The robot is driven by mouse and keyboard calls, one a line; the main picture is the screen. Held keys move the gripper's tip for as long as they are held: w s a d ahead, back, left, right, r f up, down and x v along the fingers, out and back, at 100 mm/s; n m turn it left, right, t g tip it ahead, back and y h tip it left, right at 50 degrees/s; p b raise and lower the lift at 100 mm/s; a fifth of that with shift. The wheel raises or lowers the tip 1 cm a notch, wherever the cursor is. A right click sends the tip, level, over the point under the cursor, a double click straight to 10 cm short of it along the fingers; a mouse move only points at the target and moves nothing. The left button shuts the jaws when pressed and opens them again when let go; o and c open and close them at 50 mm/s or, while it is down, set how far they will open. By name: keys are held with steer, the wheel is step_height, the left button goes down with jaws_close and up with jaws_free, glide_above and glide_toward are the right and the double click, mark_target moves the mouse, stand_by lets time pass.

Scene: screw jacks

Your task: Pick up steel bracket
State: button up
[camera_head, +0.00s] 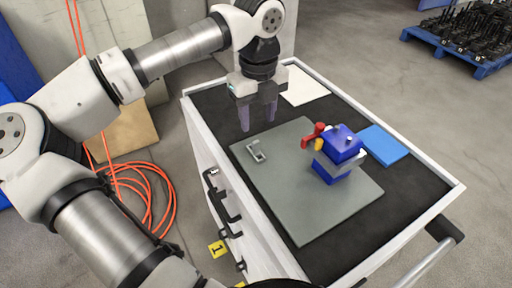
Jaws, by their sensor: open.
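A small grey steel bracket (257,152) lies on the grey-green mat (290,200), near the mat's upper left part. My gripper (258,121) points down above the cart top, up and slightly left of the bracket in the picture. Its two fingers are apart with nothing seen between them. The gripper and the bracket look apart; the exact height of the fingers over the surface is hard to tell.
A blue screw jack (338,152) with red and yellow parts stands on the mat right of the bracket. A blue pad (384,143) and a white sheet (303,86) lie on the black cart top (212,108). The cart has a raised white rim (416,228).

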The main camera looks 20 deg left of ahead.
mark_target(256, 141)
step_height(256, 141, down, 3)
steer(key=shift+f, duration=0.2)
steer(key=shift+s+a+f+p, duration=0.15)
steer(key=shift+f+p, duration=0.4)
steer(key=shift+f, duration=0.8)
steer(key=shift+s+d+f+p, duration=0.15)
steer(key=shift+f+p, duration=0.35)
steer(key=shift+f, duration=0.85)
steer(key=shift+a, duration=0.1)
steer(key=shift+c, duration=0.5)
jaws_close()
